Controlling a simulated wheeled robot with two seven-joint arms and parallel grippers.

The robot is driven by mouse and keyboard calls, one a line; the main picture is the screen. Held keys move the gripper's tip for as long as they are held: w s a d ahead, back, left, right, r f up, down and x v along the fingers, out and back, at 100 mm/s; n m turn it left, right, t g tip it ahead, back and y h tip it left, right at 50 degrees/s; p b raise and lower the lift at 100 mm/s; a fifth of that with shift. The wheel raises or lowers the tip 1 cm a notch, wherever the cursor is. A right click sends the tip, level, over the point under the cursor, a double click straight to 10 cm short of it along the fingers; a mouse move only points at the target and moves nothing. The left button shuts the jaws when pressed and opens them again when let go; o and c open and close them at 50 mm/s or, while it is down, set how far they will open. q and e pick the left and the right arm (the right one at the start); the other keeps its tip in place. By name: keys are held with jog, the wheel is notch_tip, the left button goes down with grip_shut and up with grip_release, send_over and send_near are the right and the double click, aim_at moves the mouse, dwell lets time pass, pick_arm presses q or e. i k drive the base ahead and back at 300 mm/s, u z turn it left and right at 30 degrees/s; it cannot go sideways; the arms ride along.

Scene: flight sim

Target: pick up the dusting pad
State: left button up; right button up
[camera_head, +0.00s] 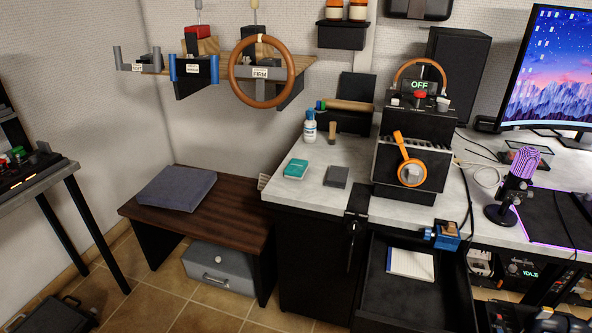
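No thing here is labelled as the dusting pad. A small flat dark grey block (337,176) lies on the white desk top, left of the black box with the orange ring, and could be it. A teal box (296,169) with a pale label lies to its left on the same top. A larger grey-blue cushion-like pad (176,188) lies on the low brown bench at the left.
A white bottle (310,128) stands behind the teal box. A black drawer (378,295) holding a notepad (411,264) is open below the desk edge. A blue device (443,236) sits at that edge. A microphone (513,185) stands to the right.

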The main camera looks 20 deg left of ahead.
aim_at(296, 169)
jog(key=u, duration=0.5)
jog(key=k, duration=0.6)
jog(key=u, duration=1.35)
jog(key=i, duration=1.65)
jog(key=z, duration=0.5)
